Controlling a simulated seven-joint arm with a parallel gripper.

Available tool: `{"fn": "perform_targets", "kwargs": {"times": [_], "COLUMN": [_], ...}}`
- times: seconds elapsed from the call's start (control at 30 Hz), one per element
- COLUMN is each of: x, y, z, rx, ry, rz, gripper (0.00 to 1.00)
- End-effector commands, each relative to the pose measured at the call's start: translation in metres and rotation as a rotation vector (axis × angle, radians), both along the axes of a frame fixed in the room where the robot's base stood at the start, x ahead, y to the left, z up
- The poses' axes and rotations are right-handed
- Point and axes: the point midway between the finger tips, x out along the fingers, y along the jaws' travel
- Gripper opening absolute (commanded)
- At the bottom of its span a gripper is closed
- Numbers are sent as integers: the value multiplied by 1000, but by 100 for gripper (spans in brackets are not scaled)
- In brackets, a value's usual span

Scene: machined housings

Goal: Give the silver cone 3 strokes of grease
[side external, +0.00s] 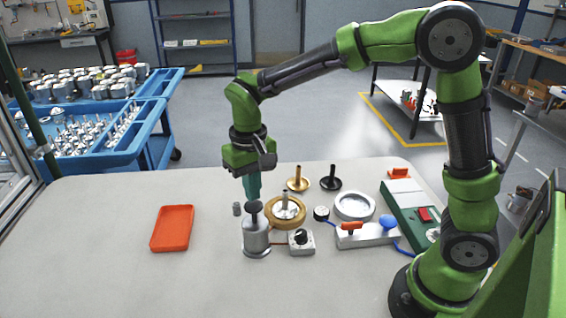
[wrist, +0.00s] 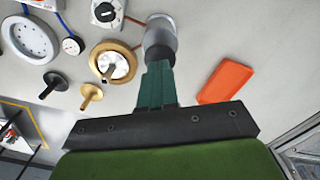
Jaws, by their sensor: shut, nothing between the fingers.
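The silver cone (side external: 286,210), with an upright stem, sits in a brass ring (side external: 303,221) near the middle of the table. It also shows in the wrist view (wrist: 121,70). A grey metal canister (side external: 257,237) stands just left of the ring, with a dark knob-like handle (side external: 254,207) sticking up from its top. My gripper (side external: 252,197) points down with its teal fingers shut and empty, just above that handle and left of the silver cone. In the wrist view the fingers (wrist: 159,66) partly cover the canister (wrist: 161,32). I cannot tell whether the fingertips touch the handle.
A gold cone (side external: 298,184) and a black cone (side external: 331,183) stand behind the ring. A knob box (side external: 301,243), a small gauge (side external: 321,213), a white ring (side external: 339,208) and a switch block (side external: 367,236) lie right. An orange tray (side external: 172,228) is left; the front-left table is clear.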

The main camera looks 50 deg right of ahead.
Motion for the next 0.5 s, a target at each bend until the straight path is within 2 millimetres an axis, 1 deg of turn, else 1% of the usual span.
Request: {"fn": "perform_targets", "kwargs": {"times": [0.37,0.5], "x": [0,0], "y": [0,0], "z": [0,-5], "rx": [0,-1], "ry": [0,0], "rz": [0,0], "gripper": [0,0]}}
